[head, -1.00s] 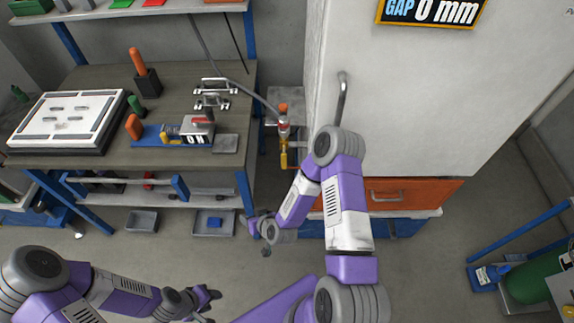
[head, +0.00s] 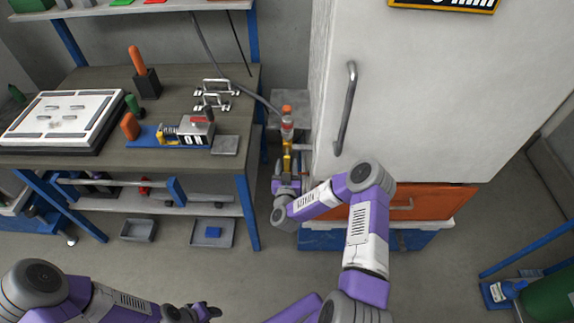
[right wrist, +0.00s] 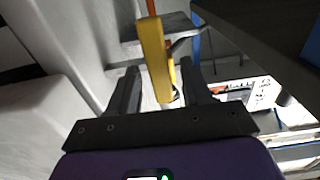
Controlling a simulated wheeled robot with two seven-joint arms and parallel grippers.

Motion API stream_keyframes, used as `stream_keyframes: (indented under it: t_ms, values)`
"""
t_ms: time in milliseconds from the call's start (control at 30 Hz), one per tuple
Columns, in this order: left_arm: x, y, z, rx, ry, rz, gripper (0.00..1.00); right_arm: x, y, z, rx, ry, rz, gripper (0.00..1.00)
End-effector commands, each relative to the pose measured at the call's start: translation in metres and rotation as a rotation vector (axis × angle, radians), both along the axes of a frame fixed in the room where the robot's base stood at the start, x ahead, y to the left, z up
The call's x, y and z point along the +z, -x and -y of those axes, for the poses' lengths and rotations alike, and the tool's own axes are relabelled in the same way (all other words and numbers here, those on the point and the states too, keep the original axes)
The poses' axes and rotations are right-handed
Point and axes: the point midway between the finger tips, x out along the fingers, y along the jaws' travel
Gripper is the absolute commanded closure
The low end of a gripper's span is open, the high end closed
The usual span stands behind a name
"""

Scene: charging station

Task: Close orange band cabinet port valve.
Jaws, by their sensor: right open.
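The valve (head: 287,128) stands beside the left side of the white cabinet (head: 425,110), with an orange top, a red-and-white middle and a yellow part below. My right gripper (head: 287,170) is just below it, partly hidden by my wrist. In the right wrist view the yellow valve handle (right wrist: 155,50) reaches down between the two open fingers (right wrist: 160,85). I cannot tell whether either finger touches it. My left gripper (head: 210,311) is low in the head view, away from the valve, and its opening is unclear.
A workbench (head: 105,172) with a white panel and tools stands to the left of the valve. The cabinet has a grey bar handle (head: 346,110) and an orange drawer (head: 440,203). A green cylinder (head: 550,300) lies at the lower right.

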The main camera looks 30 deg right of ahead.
Motion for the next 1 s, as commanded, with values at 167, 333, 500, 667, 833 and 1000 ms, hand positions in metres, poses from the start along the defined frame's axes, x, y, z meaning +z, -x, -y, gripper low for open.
stream_keyframes:
  t_ms: [167, 333, 500, 667, 833, 1000]
  values:
    - [-0.0035, 0.0001, 0.0000, 0.000, 0.000, 0.000, 0.57, -0.0005, -0.0110, 0.0073, 0.000, -0.001, 0.000, 0.51]
    - [-0.0033, 0.0000, 0.0000, 0.000, 0.000, 0.000, 0.57, 0.0001, -0.0123, 0.0079, 0.001, -0.001, 0.000, 0.51]
    - [-0.0033, 0.0000, 0.0000, 0.000, 0.000, 0.000, 0.57, 0.0001, -0.0121, 0.0076, 0.001, -0.001, 0.000, 0.62]
    - [-0.0033, 0.0000, 0.0000, 0.000, 0.000, 0.000, 0.57, 0.0000, -0.0121, 0.0074, 0.001, -0.001, -0.001, 0.86]
    - [-0.0033, 0.0001, 0.0000, 0.000, 0.000, 0.000, 0.57, -0.0002, -0.0120, 0.0074, 0.002, -0.001, -0.001, 1.00]
    - [-0.0034, 0.0000, 0.0000, 0.000, 0.000, 0.000, 0.57, -0.0003, -0.0120, 0.0074, 0.001, -0.002, -0.001, 1.00]
